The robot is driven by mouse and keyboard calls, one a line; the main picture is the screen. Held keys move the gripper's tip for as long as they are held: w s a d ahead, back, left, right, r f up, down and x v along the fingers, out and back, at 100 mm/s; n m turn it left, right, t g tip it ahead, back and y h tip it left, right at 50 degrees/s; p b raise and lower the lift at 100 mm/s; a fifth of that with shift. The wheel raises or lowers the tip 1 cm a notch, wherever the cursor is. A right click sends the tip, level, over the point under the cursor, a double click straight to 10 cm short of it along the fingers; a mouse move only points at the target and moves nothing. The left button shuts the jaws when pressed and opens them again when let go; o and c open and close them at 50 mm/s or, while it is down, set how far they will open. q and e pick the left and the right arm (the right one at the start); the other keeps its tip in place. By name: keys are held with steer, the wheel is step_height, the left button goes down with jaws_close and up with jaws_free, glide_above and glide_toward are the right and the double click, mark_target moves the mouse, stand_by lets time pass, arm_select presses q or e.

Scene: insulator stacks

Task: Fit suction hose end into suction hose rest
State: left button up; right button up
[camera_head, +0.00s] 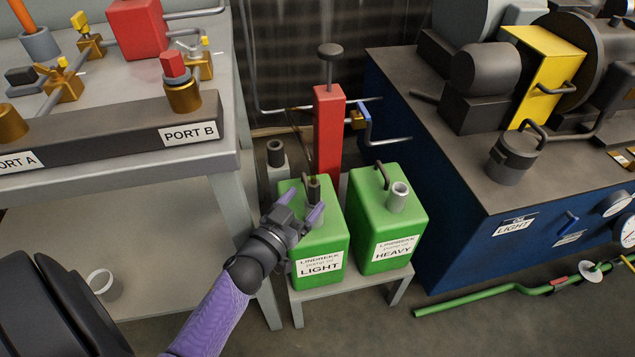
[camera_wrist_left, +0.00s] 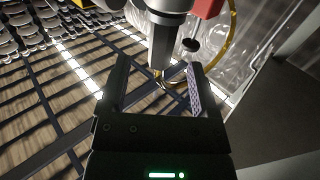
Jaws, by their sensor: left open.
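A dark upright fitting (camera_head: 314,189), which looks like the suction hose end, stands at the neck of the green can labelled LIGHT (camera_head: 321,266). My left gripper (camera_head: 303,203) is open at the top of that can, its fingers close to the fitting. In the left wrist view, a grey cylinder with a dark narrow tip (camera_wrist_left: 157,55) reaches between the open fingers (camera_wrist_left: 158,82); I cannot tell whether they touch it. A grey upright tube with a dark mouth (camera_head: 275,152), possibly the hose rest, stands behind the can, left of the red pump (camera_head: 328,128). My right gripper is not in view.
A green can labelled HEAVY (camera_head: 390,232) stands right beside the LIGHT can on a low grey stand (camera_head: 347,290). A bench with a PORT B label (camera_head: 190,134) is at left. A blue machine cabinet (camera_head: 465,235) is at right. A green pipe (camera_head: 470,299) lies low in front.

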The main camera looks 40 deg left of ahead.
mark_target(319, 182)
arm_select(q)
steer(key=w, duration=0.2)
steer(key=w+b, duration=0.1)
steer(key=w, duration=0.1)
steer(key=w+b, duration=0.1)
steer(key=w, duration=0.1)
steer(key=shift+a+r, duration=0.1)
steer(key=shift+a, duration=0.15)
steer(key=shift+w+r, duration=0.1)
jaws_close()
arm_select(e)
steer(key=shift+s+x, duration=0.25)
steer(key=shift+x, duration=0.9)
